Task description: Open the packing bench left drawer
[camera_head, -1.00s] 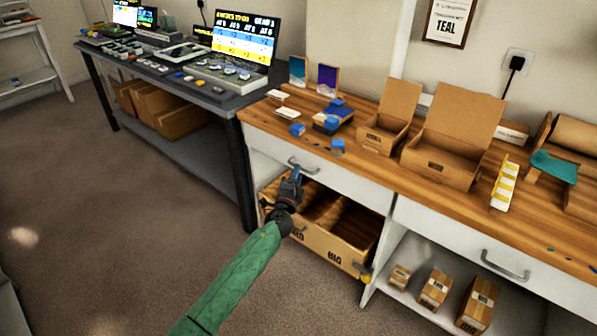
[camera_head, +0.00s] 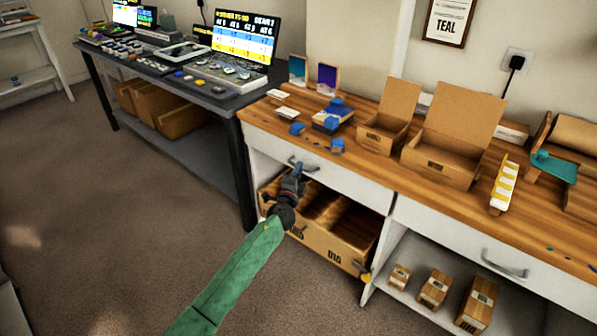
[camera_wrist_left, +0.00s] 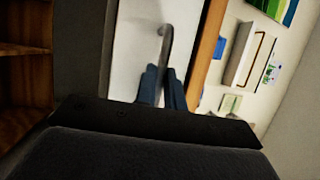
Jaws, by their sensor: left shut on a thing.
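The packing bench's left drawer (camera_head: 345,182) has a white front under the wooden top, and it looks closed. Its grey bar handle (camera_head: 312,168) is near the drawer's left part. My left gripper (camera_head: 297,168) is at this handle, with its arm reaching in from below. In the left wrist view the handle (camera_wrist_left: 166,40) runs down to the fingers of my left gripper (camera_wrist_left: 161,82), which are shut on it against the white drawer front (camera_wrist_left: 136,45). My right gripper is not in view.
An open wooden bin (camera_head: 330,240) sits on the shelf below the drawer. The right drawer's handle (camera_head: 505,265) is to the right. Open cardboard boxes (camera_head: 440,160) and blue pieces (camera_head: 337,145) stand on the bench top. The carpet (camera_head: 130,220) in front is clear.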

